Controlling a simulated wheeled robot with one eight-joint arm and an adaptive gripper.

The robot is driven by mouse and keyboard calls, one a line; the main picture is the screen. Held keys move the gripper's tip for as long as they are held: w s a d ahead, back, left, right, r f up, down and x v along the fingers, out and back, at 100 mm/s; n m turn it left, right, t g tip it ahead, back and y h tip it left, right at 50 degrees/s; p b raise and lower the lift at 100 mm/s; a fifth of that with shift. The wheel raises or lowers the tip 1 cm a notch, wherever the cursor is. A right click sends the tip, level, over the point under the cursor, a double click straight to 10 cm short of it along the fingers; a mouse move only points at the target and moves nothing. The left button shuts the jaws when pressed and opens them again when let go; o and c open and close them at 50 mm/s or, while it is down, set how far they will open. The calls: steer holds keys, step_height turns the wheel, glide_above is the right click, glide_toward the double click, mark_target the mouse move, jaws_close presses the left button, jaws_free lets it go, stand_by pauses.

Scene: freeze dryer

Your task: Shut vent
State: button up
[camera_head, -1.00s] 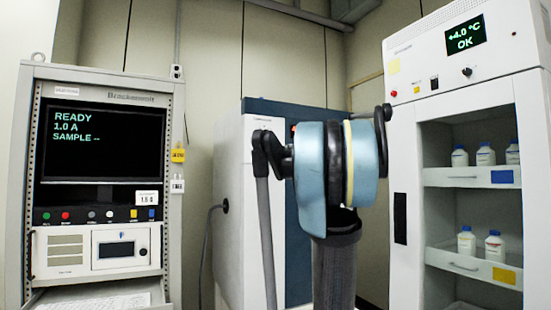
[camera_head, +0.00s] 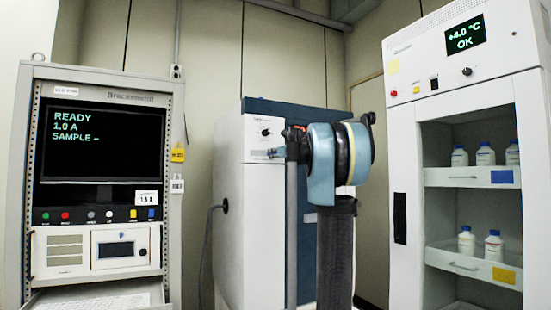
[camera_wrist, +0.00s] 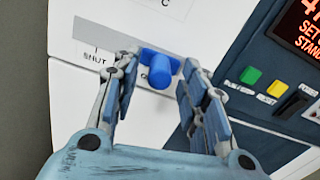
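A blue vent knob (camera_wrist: 160,72) stands out from a white panel in the wrist view. The word SHUT (camera_wrist: 95,57) is printed to its left, and a label on its other side is mostly hidden. My gripper (camera_wrist: 158,66) is open, with one finger on each side of the knob. I cannot tell whether either finger touches it. In the head view my gripper (camera_head: 272,153) is small, at the front of the white freeze dryer (camera_head: 240,210), and the blue knob cannot be made out there.
Right of the knob, the wrist view shows a green button (camera_wrist: 250,76), a yellow button (camera_wrist: 278,88), a black switch (camera_wrist: 296,102) and a red-lettered display (camera_wrist: 302,28). A rack with a READY screen (camera_head: 103,140) stands left; a cabinet with bottles (camera_head: 400,160) stands right.

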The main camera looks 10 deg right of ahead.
steer(key=shift+w+a, duration=0.25)
steer(key=shift+w, duration=0.4)
jaws_close()
steer(key=shift+s, duration=0.1)
